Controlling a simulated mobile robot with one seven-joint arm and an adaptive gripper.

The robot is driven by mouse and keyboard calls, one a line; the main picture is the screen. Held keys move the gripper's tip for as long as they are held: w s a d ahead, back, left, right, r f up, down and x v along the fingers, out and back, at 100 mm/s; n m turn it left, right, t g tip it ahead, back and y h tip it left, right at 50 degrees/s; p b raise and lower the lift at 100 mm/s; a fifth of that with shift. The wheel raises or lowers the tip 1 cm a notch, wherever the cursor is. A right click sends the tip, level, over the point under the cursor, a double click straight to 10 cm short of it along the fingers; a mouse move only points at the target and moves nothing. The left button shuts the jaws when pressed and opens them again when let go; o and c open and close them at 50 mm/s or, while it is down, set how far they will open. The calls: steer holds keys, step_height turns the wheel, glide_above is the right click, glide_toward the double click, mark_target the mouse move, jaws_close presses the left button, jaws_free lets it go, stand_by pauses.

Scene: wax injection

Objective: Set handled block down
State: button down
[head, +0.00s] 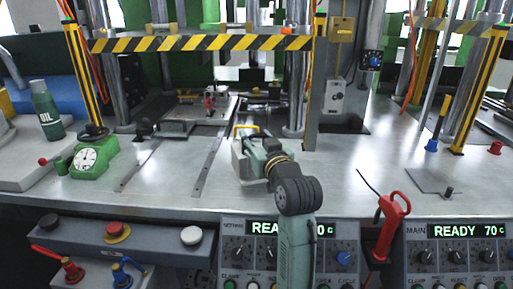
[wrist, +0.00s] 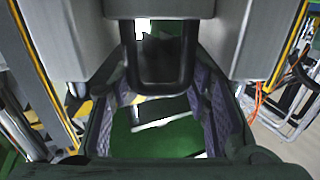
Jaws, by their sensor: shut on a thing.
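The handled block (head: 243,166) is a silver-grey metal block in the middle of the head view, at the front of the steel table, partly hidden by my gripper. My gripper (head: 262,148) is shut on it. In the wrist view the block's grey body (wrist: 65,35) fills the top corners, and its dark U-shaped handle (wrist: 160,84) sits between my finger pads (wrist: 165,105). A yellow bar (head: 246,127) shows just behind the block; I cannot tell whether it belongs to it. I cannot tell whether the block touches the table.
A plate fixture (head: 190,128) with a red clamp (head: 210,102) stands behind left. A striped yellow-black bar (head: 200,43) spans above, between steel columns. A red-handled tool (head: 392,220) is front right. Table (head: 335,180) right of my gripper is clear.

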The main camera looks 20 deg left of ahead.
steer(key=shift+s+f, duration=0.1)
steer(key=shift+f, duration=1.3)
steer(key=shift+f, duration=0.15)
steer(key=c, duration=0.9)
jaws_free()
steer(key=shift+f, duration=0.1)
steer(key=shift+o, duration=0.2)
steer(key=shift+r+p, duration=0.2)
steer(key=shift+p, duration=0.1)
steer(key=b+v, duration=0.2)
steer(key=v, duration=1)
steer(key=shift+d, duration=0.1)
